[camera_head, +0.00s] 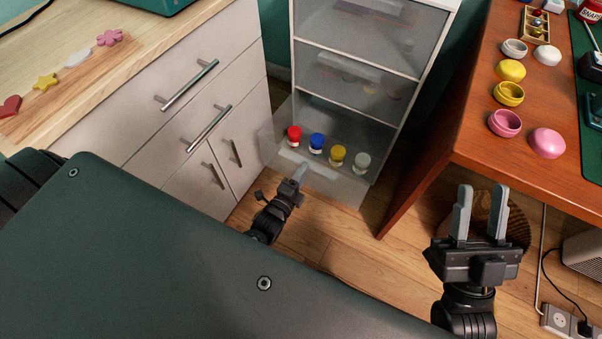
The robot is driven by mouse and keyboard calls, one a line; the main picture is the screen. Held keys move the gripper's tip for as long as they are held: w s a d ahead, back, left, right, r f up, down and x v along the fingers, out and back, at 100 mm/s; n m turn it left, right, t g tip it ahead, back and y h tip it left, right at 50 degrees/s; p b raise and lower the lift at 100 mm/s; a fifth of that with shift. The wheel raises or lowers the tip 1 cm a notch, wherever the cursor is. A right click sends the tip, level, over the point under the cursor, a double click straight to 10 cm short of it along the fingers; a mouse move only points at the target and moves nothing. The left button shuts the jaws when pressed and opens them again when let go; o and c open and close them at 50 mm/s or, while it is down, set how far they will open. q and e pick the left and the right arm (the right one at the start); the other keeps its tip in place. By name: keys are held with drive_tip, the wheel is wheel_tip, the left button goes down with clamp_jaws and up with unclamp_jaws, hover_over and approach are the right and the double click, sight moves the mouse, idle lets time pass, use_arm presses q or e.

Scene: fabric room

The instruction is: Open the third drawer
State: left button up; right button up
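A tall white-framed unit (418,99) with translucent drawers stands at the back centre. Its lowest visible drawer (335,182), third from the top in view, is pulled out toward me. Small jars with red (294,131), blue (317,139), yellow (338,152) and whitish (362,158) lids stand in it. The two drawers above (358,75) look shut. My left gripper (299,173) is at the open drawer's front, seen edge-on; I cannot tell whether it touches or grips it. My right gripper (480,212) is open and empty, in front of the brown desk.
A cabinet (130,150) with metal handles stands left of the unit. A brown desk (464,128) with bowls and macaron-like pieces stands on the right. A woven basket (515,222) is behind my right gripper. Wooden floor (340,240) lies open between them.

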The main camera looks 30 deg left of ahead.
use_arm(q)
drive_tip(key=shift+s+r, duration=0.1)
drive_tip(key=s+p, duration=0.2)
drive_tip(key=s, duration=0.8)
drive_tip(key=shift+s+a, duration=0.3)
drive_tip(key=shift+a, duration=0.05)
use_arm(e)
drive_tip(key=a+f+g, duration=0.2)
drive_tip(key=f+g, duration=0.1)
drive_tip(key=g, duration=0.1)
drive_tip(key=shift+w+a+n+h, duration=0.4)
